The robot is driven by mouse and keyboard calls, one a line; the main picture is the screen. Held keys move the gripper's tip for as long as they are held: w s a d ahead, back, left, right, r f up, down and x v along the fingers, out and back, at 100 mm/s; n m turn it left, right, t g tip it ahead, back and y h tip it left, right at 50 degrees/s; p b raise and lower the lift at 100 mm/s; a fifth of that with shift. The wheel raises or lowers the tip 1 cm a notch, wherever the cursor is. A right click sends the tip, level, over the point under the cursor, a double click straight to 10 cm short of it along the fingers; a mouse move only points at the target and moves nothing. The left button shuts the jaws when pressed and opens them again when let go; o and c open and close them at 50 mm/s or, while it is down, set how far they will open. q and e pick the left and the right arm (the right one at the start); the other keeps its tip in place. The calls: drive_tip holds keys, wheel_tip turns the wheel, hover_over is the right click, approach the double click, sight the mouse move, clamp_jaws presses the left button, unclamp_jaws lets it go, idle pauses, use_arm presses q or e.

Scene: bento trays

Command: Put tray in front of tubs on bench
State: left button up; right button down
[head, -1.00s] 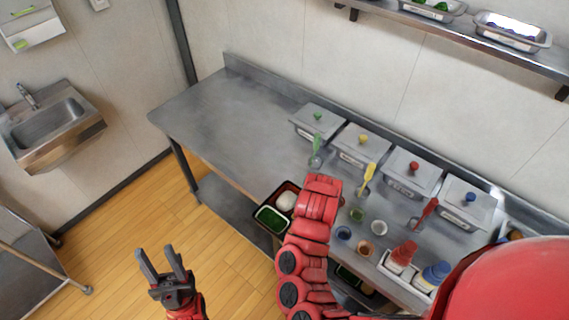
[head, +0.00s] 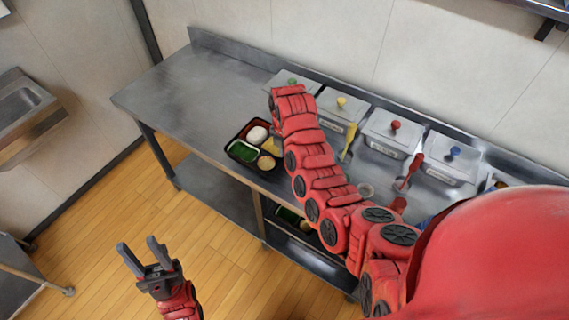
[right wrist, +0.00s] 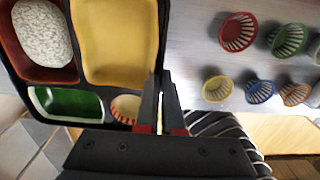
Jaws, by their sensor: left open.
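The black bento tray (head: 236,137) has filled compartments: white, yellow, green and a small round one. It is at the bench's front edge, left of my right arm; I cannot tell whether it touches the bench. In the right wrist view my right gripper (right wrist: 160,82) is shut on the tray's side wall (right wrist: 163,35). In the head view my forearm hides that gripper. The grey lidded tubs, such as the yellow-knobbed one (head: 338,112), stand in a row along the back of the bench (head: 190,90). My left gripper (head: 143,252) is open and empty, over the floor.
Small coloured cups, one red (right wrist: 238,32) and one yellow (right wrist: 217,88), stand right of the tray in the right wrist view. A yellow-handled utensil (head: 349,138) and a red-handled one (head: 412,168) lie before the tubs. The bench's left part is bare.

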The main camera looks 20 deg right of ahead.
drive_tip(key=shift+w, duration=0.2)
drive_tip(key=shift+s+f+p, duration=0.1)
drive_tip(key=shift+f+p, duration=0.3)
drive_tip(key=shift+p, duration=0.05)
drive_tip(key=shift+f+p, duration=0.45)
drive_tip(key=shift+f, duration=0.95)
drive_tip(key=shift+f, duration=0.1)
drive_tip(key=c, duration=1.1)
unclamp_jaws()
drive_tip(key=shift+o, duration=0.2)
